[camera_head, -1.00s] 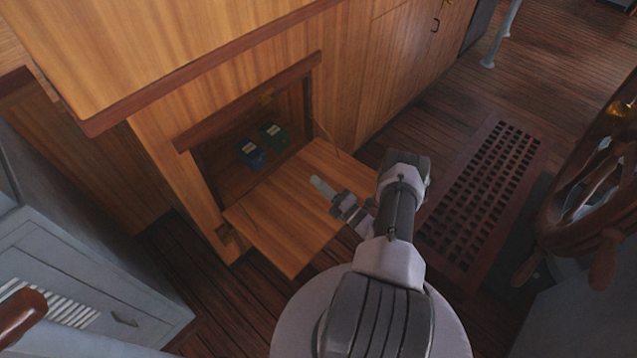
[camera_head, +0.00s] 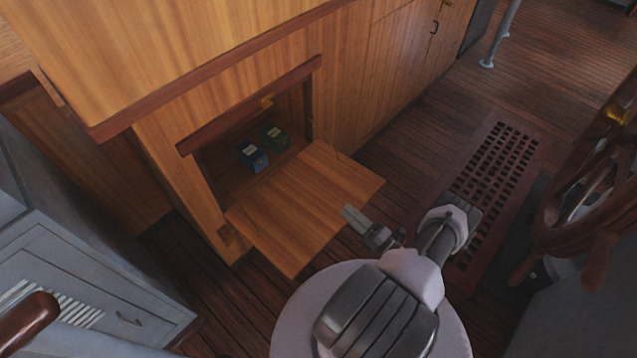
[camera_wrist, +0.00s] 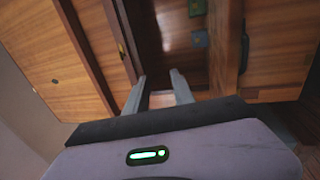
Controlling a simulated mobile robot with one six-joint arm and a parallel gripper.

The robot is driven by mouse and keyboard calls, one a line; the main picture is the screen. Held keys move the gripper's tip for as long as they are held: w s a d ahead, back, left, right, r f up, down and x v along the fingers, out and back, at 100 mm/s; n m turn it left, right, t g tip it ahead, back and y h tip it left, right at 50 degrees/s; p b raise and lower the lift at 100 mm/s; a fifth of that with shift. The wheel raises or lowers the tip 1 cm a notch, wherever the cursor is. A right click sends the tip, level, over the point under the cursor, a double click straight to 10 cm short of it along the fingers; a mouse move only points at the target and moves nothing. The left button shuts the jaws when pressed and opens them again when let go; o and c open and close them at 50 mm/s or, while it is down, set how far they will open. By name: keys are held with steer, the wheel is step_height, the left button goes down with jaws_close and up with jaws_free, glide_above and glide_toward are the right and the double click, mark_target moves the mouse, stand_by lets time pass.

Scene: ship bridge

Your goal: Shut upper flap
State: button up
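The wooden flap (camera_head: 300,205) hangs open in the head view, folded down and outward from a cabinet opening (camera_head: 225,175). Its hinged edge is at the bottom of the opening.
A blue box (camera_head: 253,157) and a green box (camera_head: 274,137) sit inside the opening. A dark floor grating (camera_head: 497,165) lies to the right, with a ship's wheel (camera_head: 585,195) beyond it. A grey louvred cabinet (camera_head: 90,270) stands at the left.

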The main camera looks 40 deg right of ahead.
steer(key=v, duration=0.4)
steer(key=shift+w, duration=0.1)
steer(key=shift+c, duration=0.2)
steer(key=shift+f+n, duration=0.1)
steer(key=shift+n, duration=0.4)
steer(key=c, duration=0.4)
steer(key=f+n+g, duration=0.1)
steer(key=n, duration=0.2)
steer(key=s+f+n+g, duration=0.1)
steer(key=f+n, duration=0.1)
steer(key=n, duration=0.1)
steer(key=s+f+n+g+p, duration=0.1)
steer(key=n, duration=0.2)
steer(key=shift+s+d+f+g, duration=0.2)
steer(key=shift+f+g, duration=0.05)
steer(key=shift+g, duration=0.15)
jaws_close()
steer(key=s+d+f+n+g, duration=0.1)
steer(key=s+f+n+g, duration=0.3)
steer(key=n, duration=0.4)
steer(key=d+f+b+x, duration=0.1)
steer(key=b+x, duration=0.3)
steer(key=x, duration=0.7)
steer(key=shift+t+h, duration=0.4)
step_height(320, 180, up, 5)
steer(key=shift+a+f+p, duration=0.1)
steer(key=shift+p, duration=0.2)
